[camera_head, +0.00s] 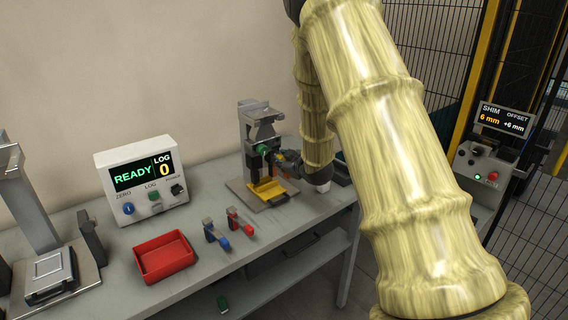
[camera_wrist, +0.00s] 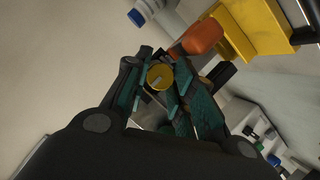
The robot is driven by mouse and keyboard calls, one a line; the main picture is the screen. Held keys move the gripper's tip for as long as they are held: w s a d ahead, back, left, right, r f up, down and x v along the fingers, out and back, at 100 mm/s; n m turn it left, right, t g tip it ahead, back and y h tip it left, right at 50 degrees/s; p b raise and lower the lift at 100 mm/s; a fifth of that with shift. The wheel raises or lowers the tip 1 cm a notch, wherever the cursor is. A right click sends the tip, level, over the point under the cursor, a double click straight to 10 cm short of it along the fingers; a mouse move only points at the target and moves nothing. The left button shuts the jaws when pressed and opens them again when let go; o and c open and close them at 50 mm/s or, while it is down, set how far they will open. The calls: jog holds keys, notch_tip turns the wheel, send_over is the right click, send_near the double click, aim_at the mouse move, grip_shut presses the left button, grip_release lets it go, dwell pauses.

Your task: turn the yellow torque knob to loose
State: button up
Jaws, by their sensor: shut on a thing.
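The yellow torque knob (camera_wrist: 159,77) shows in the wrist view between my fingertips, with a pale pointer mark on its face. My gripper (camera_wrist: 156,88) is shut on the knob, with teal finger pads on either side of it. In the head view my gripper (camera_head: 284,158) is at the grey clamp fixture (camera_head: 259,118) on the bench. The knob itself is hidden there behind my gripper. I cannot read the knob's scale or which setting the pointer marks.
A yellow block (camera_head: 268,189) sits at the fixture's base. A READY display box (camera_head: 143,181), a red tray (camera_head: 163,257), and a blue (camera_head: 215,234) and a red clamp piece (camera_head: 240,222) are on the bench to the left. A shim display post (camera_head: 502,119) stands at right.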

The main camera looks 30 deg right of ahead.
dwell(0.3)
jog(key=o, duration=1)
jog(key=shift+o, duration=0.2)
jog(key=shift+s, duration=0.15)
jog(key=v, duration=1.1)
jog(key=shift+s, duration=0.35)
jog(key=shift+r, duration=0.1)
